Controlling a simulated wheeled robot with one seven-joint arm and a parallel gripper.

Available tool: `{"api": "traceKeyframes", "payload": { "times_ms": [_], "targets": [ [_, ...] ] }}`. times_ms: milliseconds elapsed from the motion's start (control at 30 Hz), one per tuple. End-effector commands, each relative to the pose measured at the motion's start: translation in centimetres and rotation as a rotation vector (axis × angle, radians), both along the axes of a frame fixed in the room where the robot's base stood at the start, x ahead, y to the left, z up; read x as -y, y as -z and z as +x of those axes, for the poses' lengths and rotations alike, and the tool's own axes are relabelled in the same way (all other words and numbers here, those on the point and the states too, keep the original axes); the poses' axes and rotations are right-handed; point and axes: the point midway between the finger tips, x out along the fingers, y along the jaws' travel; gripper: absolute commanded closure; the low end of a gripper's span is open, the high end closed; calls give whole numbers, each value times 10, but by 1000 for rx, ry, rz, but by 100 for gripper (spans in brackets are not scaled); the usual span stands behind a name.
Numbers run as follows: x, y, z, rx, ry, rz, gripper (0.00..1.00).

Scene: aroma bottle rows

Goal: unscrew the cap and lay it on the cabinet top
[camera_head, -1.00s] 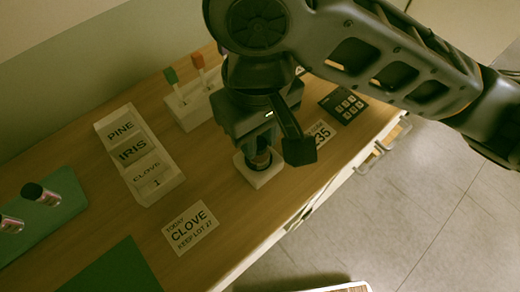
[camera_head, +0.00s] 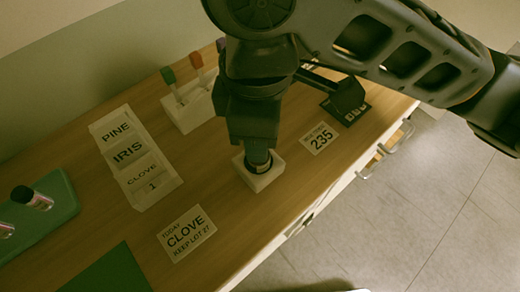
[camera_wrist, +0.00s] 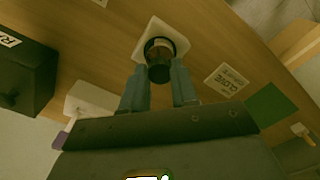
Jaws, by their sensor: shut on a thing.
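A small bottle (camera_wrist: 158,45) with a dark cap (camera_wrist: 159,72) stands in a square white holder (camera_head: 265,180) on the wooden cabinet top (camera_head: 215,165). The holder also shows in the wrist view (camera_wrist: 180,40). My gripper (camera_head: 258,158) points down over the holder. In the wrist view its two fingers (camera_wrist: 159,76) are on either side of the dark cap and shut on it. The cap is still at the bottle's top; whether its thread is loose cannot be seen. In the head view the fingers hide most of the bottle.
A white rack (camera_head: 190,112) with coloured-top sticks stands behind. A PINE/IRIS/CLOVE board (camera_head: 152,190), a CLOVE card (camera_head: 187,233) and a 235 card (camera_head: 319,139) lie around. A green tray (camera_head: 55,215) holds bottles at left. A green mat (camera_head: 110,272) lies bare at the front left.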

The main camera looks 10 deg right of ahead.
Motion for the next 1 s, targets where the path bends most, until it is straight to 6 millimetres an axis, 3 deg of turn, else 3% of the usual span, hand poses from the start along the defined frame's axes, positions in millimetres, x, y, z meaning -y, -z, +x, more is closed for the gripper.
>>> {"api": "traceKeyframes", "payload": {
  "times_ms": [767, 1000],
  "targets": [
    [0, -20, 0, 0, 2, 0, 100],
    [0, -36, 0, 1, 1, 0, 100]
  ]
}}
